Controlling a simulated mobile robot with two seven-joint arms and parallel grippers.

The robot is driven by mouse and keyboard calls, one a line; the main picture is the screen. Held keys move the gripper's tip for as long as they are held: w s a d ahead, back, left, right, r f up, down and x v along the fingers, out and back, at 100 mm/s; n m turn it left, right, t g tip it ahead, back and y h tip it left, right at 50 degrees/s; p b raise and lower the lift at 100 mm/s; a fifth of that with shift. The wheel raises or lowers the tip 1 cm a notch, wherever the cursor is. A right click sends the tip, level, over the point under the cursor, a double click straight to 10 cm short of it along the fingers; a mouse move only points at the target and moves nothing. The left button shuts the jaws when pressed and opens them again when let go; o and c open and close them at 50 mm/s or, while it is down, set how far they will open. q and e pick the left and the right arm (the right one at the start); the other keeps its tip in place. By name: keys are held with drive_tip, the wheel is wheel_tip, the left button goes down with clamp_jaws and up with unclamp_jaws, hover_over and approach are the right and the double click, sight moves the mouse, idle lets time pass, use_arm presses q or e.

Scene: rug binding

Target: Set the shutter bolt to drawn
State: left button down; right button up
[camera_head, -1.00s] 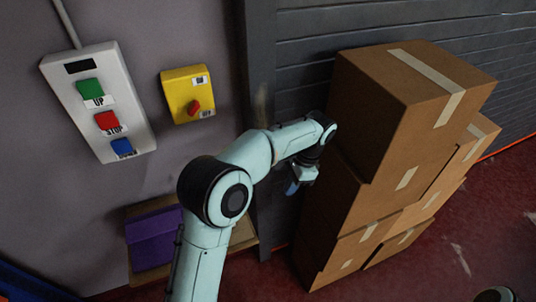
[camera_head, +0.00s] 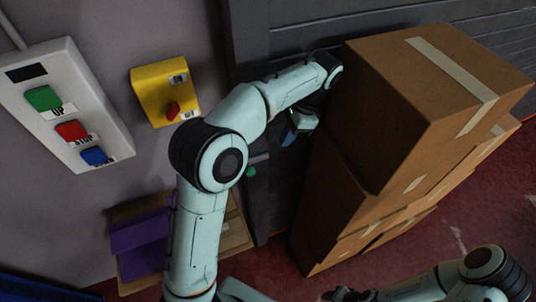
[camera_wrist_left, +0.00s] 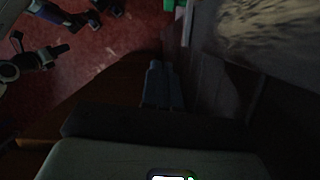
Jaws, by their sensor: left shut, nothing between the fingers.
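My left gripper (camera_head: 288,134) is beside the grey roller shutter (camera_head: 400,22), in the gap left of the stacked boxes. Its fingers (camera_wrist_left: 161,86) are shut and empty. A small green part (camera_head: 250,171) shows just right of my left forearm, on the dark door post, below and left of the gripper. It may belong to the shutter bolt; the bolt's shape and setting cannot be made out. A green patch (camera_wrist_left: 168,4) also shows at the top of the dark left wrist view. My right gripper (camera_head: 345,294) is partly visible low in the head view, its jaws unclear.
Stacked cardboard boxes (camera_head: 400,110) stand close right of the left gripper. A white UP/STOP control box (camera_head: 65,105) and a yellow switch box (camera_head: 160,92) with a red knob are on the wall. A purple item (camera_head: 138,245) sits in a carton below.

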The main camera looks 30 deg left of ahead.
use_arm(q)
drive_tip(key=s+a+f+b, duration=0.3)
drive_tip(key=s+a+f, duration=0.1)
drive_tip(key=f, duration=0.6)
drive_tip(key=shift+s+a, duration=0.3)
drive_tip(key=shift+a, duration=0.35)
use_arm(e)
drive_tip(key=s+f, duration=0.4)
use_arm(q)
drive_tip(key=s+a, duration=0.1)
drive_tip(key=s, duration=0.1)
drive_tip(key=s+a+b, duration=0.1)
drive_tip(key=a, duration=0.1)
drive_tip(key=shift+s, duration=0.35)
use_arm(e)
drive_tip(key=shift+s+f+g, duration=0.3)
drive_tip(key=shift+s+f, duration=0.45)
drive_tip(key=shift+f, duration=0.15)
use_arm(q)
drive_tip(key=shift+w+d, duration=0.1)
drive_tip(key=shift+d, duration=0.05)
use_arm(e)
drive_tip(key=shift+w+r, duration=0.1)
